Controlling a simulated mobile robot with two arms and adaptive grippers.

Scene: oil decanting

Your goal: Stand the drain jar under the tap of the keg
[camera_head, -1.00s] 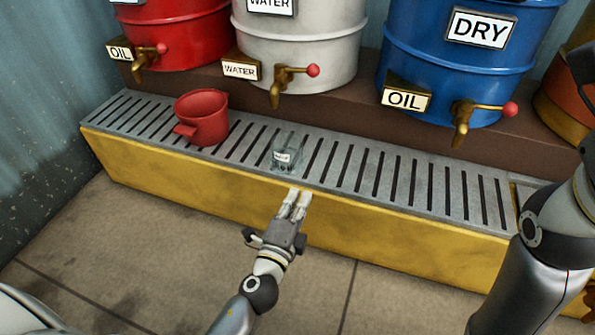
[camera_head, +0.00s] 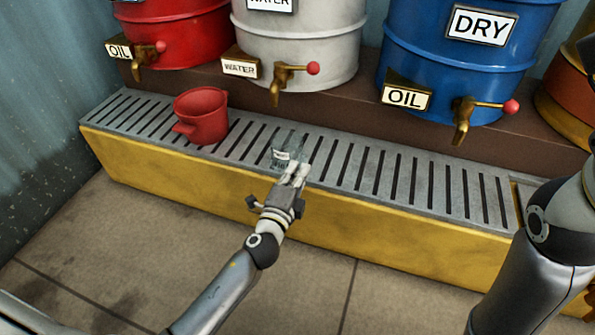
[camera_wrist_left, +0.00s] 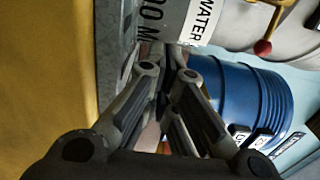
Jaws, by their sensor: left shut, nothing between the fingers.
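A small clear glass jar with a white label (camera_head: 282,155) is on the slotted grate, below and a little right of the white keg's tap (camera_head: 277,88). It looks slightly tilted, and its outline is faint. My left gripper (camera_head: 300,170) is shut and empty, its fingertips at the jar's right front side; I cannot tell whether they touch it. In the left wrist view the fingers (camera_wrist_left: 168,75) are close together in front of the grate and kegs. The white keg (camera_head: 300,45) bears a WATER sign. My right gripper is out of view.
A red pot (camera_head: 203,115) stands on the grate (camera_head: 400,175) at left. A red keg (camera_head: 170,35) and a blue keg (camera_head: 470,60) flank the white one, with OIL signs by their taps. The grate right of the jar is clear. My right arm shows at right.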

